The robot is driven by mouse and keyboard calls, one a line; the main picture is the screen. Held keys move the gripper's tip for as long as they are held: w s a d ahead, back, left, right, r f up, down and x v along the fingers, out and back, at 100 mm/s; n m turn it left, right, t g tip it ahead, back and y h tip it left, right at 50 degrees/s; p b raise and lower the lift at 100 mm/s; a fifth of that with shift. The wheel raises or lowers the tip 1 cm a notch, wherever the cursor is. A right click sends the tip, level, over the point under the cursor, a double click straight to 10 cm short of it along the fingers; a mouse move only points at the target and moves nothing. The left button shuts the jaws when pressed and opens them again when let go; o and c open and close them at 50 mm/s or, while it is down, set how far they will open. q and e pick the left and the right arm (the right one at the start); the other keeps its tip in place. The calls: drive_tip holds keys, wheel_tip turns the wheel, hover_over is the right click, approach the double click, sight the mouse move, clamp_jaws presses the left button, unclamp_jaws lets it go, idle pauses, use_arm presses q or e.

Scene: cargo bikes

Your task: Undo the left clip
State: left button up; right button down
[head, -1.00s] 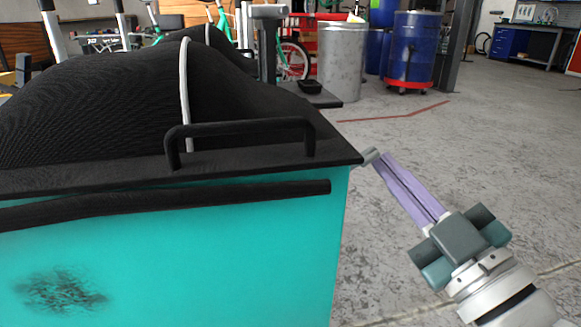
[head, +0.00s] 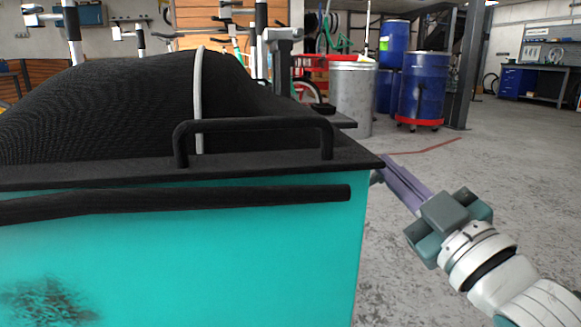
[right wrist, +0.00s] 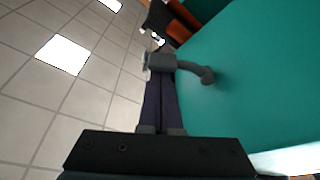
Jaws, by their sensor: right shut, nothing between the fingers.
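A teal cargo box (head: 230,250) with a black rim and black cover fills the left of the head view. A small grey hooked part, seemingly the clip (right wrist: 196,71), sits on the box's teal side in the right wrist view. In the head view, a grey bit of it (head: 376,177) shows just past the box's right corner. My right gripper (head: 388,165) has purple fingers, shut with nothing between them. In the right wrist view its fingertips (right wrist: 161,76) reach the clip's bar; I cannot tell whether they touch. My left gripper is not in view.
A black handle (head: 255,124) stands on the box rim, with a black bar (head: 200,197) below it. A grey bin (head: 353,98) and blue barrels (head: 424,85) stand behind. The floor at the right (head: 480,170) is clear.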

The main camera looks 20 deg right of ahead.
drive_tip(key=shift+s+d+f+m+h, duration=0.15)
drive_tip(key=shift+f+m+h, duration=0.15)
drive_tip(key=shift+m, duration=0.4)
drive_tip(key=shift+d+f+m+h+b, duration=0.1)
drive_tip(key=shift+f+m+h+b, duration=0.15)
drive_tip(key=shift+f+m+h, duration=1.05)
drive_tip(key=shift+d+f+m+h+b, duration=0.1)
drive_tip(key=shift+m+h+b, duration=0.2)
drive_tip(key=shift+m, duration=2.15)
drive_tip(key=shift+f+m+h+b, duration=0.15)
drive_tip(key=shift+f+m+h, duration=0.6)
drive_tip(key=shift+m, duration=1.1)
drive_tip(key=shift+r, duration=0.1)
drive_tip(key=shift+r, duration=0.1)
